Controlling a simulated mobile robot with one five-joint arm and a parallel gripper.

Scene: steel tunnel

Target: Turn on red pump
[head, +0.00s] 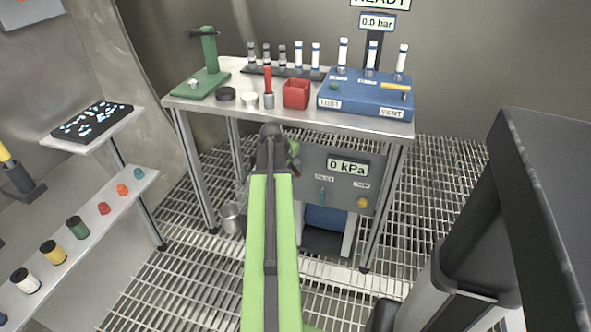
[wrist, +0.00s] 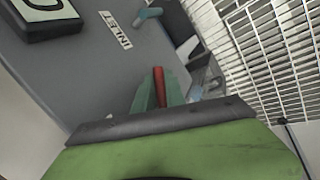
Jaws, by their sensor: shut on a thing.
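The grey pump panel (head: 340,163) hangs under the steel table, and its display (head: 348,167) reads 0 kPa. In the wrist view my gripper's green jaws (wrist: 158,92) are shut on a narrow red part (wrist: 159,80) in front of the panel (wrist: 85,70). I cannot tell whether this part is fixed to the panel. In the head view my gripper (head: 294,152) is at the panel's upper left, with its tips mostly hidden by my arm. A yellow knob (head: 362,202) sits under a second small label.
The table (head: 240,105) above carries a green stand (head: 208,60), a red box (head: 296,94) and a blue TEST/VENT unit (head: 365,95). A shelf with coloured jars (head: 78,228) stands left. A metal cup (head: 232,219) is below. Grating floor lies around.

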